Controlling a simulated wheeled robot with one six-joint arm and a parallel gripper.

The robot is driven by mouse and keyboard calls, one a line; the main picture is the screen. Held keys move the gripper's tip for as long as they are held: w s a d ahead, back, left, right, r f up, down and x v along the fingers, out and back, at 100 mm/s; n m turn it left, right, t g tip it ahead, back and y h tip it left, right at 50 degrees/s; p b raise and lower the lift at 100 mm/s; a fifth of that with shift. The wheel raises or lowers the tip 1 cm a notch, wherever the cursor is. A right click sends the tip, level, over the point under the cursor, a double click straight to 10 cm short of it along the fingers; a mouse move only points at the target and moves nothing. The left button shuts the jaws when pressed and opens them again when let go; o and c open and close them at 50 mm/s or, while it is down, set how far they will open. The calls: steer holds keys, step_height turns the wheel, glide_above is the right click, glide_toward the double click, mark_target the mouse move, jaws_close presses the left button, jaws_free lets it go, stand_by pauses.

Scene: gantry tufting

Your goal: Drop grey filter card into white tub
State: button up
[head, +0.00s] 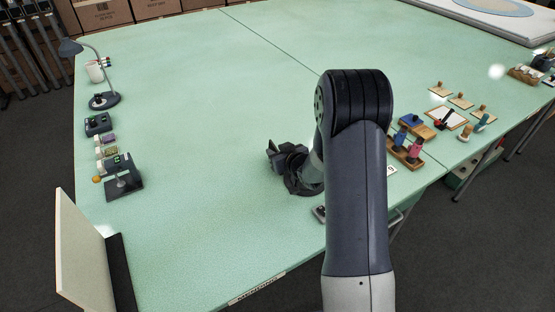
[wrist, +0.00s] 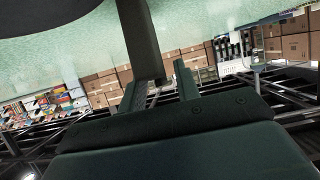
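My gripper (head: 272,155) is over the middle of the green table, left of my upright arm link in the head view. In the wrist view my gripper's two fingers (wrist: 158,88) stand apart with background showing between them. A dark bar crosses the top of the wrist view close to the fingers; I cannot tell what it is. I cannot make out a grey filter card in either view. A small white tub-like container (head: 95,72) stands at the far left beside a lamp; I cannot tell if it is the task's tub.
The green table (head: 200,100) is largely clear in the middle. A grey lamp (head: 104,100) and several small items line its left edge. A cream panel (head: 80,255) stands at the lower left. Wooden blocks and a rack (head: 405,152) sit to the right, partly behind my arm.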

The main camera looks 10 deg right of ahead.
steer(key=shift+c, duration=0.5)
jaws_close()
steer(key=shift+r, duration=0.1)
